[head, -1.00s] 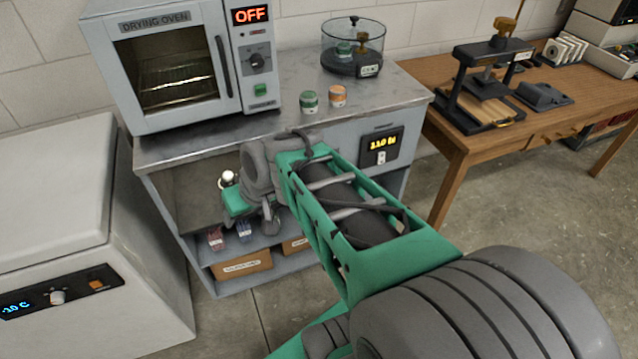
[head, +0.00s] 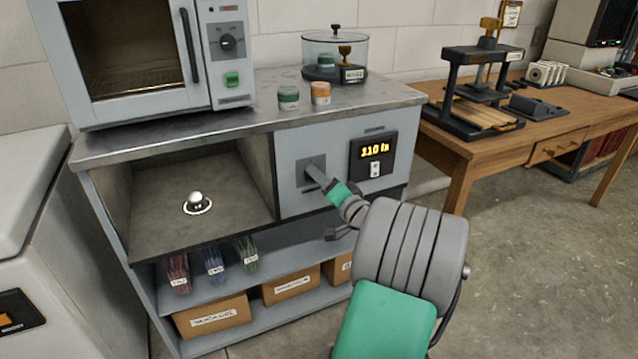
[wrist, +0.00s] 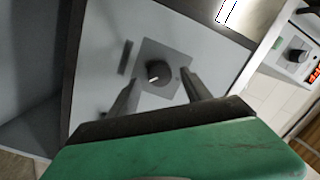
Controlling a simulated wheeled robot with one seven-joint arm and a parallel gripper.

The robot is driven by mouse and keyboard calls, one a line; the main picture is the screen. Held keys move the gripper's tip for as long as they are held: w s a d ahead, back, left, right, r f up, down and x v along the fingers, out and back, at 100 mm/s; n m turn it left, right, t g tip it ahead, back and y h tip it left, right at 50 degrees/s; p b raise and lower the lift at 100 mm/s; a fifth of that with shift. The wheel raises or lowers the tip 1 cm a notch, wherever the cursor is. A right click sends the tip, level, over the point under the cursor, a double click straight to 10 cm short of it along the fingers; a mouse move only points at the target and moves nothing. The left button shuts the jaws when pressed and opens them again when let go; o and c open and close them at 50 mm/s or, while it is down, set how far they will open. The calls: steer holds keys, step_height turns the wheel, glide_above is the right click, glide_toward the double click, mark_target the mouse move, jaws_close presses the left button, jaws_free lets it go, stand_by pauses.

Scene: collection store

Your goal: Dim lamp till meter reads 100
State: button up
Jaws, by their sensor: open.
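The meter (head: 373,154) on the cabinet's grey front panel shows 110 lx in yellow digits. Left of it is a square grey plate (head: 303,181). In the wrist view this plate (wrist: 171,51) carries a round dark knob (wrist: 158,74) with a white pointer mark. My gripper (wrist: 159,80) is open, its two fingers on either side of the knob; I cannot tell if they touch it. In the head view my gripper (head: 319,176) reaches the plate and hides the knob. A white dome sensor (head: 195,199) sits on the niche floor. The lamp itself is not visible.
The drying oven (head: 140,60) stands on the cabinet top with two small jars (head: 289,97) and a glass jar (head: 335,55). Cardboard boxes (head: 212,316) and coloured bundles fill the lower shelves. A wooden table (head: 560,125) stands at right. The floor at right is clear.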

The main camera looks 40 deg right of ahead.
steer(key=shift+w+d, duration=0.1)
steer(key=shift+w, duration=0.5)
steer(key=shift+c, duration=0.6)
jaws_close()
